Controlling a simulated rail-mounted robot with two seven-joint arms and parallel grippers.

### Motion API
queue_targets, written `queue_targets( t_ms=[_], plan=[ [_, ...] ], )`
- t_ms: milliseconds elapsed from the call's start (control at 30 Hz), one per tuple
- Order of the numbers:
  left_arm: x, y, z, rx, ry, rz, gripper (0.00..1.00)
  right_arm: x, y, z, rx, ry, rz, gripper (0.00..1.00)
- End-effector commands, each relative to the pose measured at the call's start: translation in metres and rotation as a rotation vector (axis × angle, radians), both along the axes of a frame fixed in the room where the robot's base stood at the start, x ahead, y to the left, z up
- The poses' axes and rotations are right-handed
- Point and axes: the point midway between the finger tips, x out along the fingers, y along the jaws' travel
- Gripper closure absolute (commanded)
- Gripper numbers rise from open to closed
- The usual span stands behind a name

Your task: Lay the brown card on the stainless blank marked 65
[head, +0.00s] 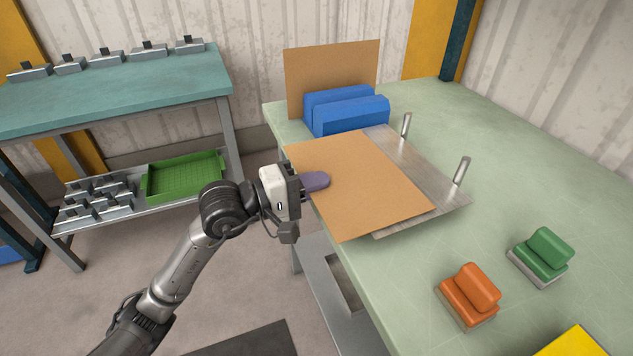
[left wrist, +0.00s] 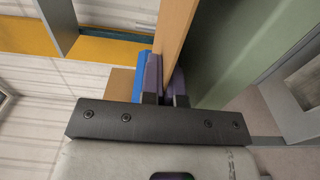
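A brown card (head: 355,185) lies flat or nearly flat over a stainless blank (head: 420,180) on the green table. The blank shows along the card's right side and far corner; any number on it is hidden or unreadable. I cannot tell whether the card touches it. My left gripper (head: 316,182) has purple fingers at the card's left edge. In the left wrist view the fingers (left wrist: 166,88) close on both sides of the card (left wrist: 176,35). My right gripper is not in view.
A second brown card (head: 330,68) stands upright in a blue holder (head: 345,112). Two steel pins (head: 405,125) (head: 461,170) rise by the blank's right edge. Orange (head: 470,295) and green (head: 541,255) handled blocks sit nearer. A teal bench (head: 120,90) stands left.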

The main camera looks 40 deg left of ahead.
Motion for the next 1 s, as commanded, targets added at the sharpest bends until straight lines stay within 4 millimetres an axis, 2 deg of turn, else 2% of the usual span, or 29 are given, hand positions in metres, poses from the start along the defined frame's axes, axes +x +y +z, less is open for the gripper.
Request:
queue_targets(
  t_ms=[233, 567, 1000],
  plan=[
    [0.0000, 0.0000, -0.0041, 0.000, 0.000, 0.000, 1.00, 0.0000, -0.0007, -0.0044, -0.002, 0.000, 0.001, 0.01],
    [0.0000, 0.0000, -0.0033, 0.000, 0.000, 0.000, 0.68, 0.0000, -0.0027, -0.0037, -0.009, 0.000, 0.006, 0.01],
    [-0.0027, 0.0022, -0.0037, 0.001, 0.001, 0.001, 0.68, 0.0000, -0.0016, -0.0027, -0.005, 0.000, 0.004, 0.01]
  ],
)
